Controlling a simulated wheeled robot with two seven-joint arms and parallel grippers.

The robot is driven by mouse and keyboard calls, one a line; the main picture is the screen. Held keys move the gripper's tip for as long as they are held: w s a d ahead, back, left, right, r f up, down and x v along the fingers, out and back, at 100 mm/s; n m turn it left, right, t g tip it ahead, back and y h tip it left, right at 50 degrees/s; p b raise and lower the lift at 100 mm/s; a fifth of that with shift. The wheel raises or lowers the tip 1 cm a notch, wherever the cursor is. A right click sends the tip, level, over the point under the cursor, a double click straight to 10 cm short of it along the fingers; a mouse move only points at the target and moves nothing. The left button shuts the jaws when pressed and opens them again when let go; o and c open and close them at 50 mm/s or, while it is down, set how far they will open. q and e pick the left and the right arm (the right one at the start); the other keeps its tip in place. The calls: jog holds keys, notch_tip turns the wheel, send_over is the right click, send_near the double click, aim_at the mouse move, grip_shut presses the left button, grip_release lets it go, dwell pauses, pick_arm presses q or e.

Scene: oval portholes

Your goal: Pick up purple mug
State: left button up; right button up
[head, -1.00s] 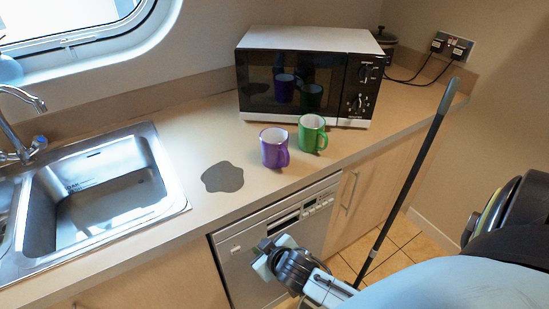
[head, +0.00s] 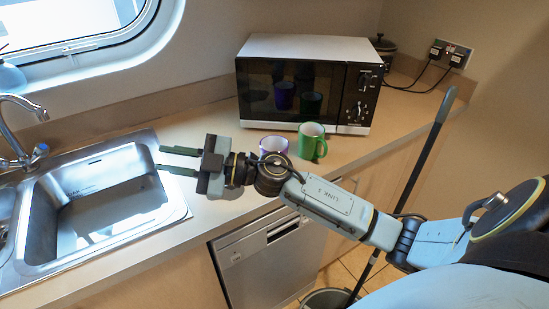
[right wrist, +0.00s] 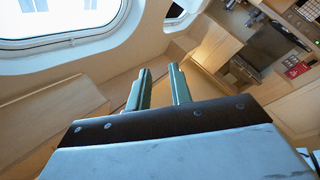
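The purple mug (head: 274,147) stands on the counter in front of the microwave. My right arm hides its lower part in the head view, and only its rim and upper part show. The green mug (head: 312,142) stands just right of it. My right gripper (head: 179,161) is left of the purple mug, over the counter by the sink's right edge, with its fingers pointing left. Its two fingers are apart with nothing between them. They also show apart in the right wrist view (right wrist: 158,85), where neither mug is seen. My left gripper is not in view.
A microwave (head: 307,82) stands behind the mugs. The sink (head: 100,205) with its tap (head: 22,125) is at the left. A dishwasher (head: 270,262) is under the counter. A long dark handle (head: 425,150) leans at the counter's right end.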

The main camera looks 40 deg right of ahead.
jog(key=d+f+n+g+h, duration=0.5)
jog(key=d+g+h, duration=0.1)
jog(key=g, duration=0.4)
jog(key=s+d+r+m+g+h, duration=0.2)
jog(key=d+m+h, duration=0.65)
jog(key=d, duration=1.25)
jog(key=shift+n+h, duration=0.75)
jog(key=shift+n, duration=0.2)
notch_tip(320, 180, down, 7)
jog(key=shift+d+r, duration=0.1)
jog(key=shift+d, duration=0.05)
jog(key=shift+w+f, duration=0.1)
jog(key=shift+f, duration=2.95)
jog(key=shift+a, duration=0.2)
jog(key=shift+c, duration=0.2)
grip_shut()
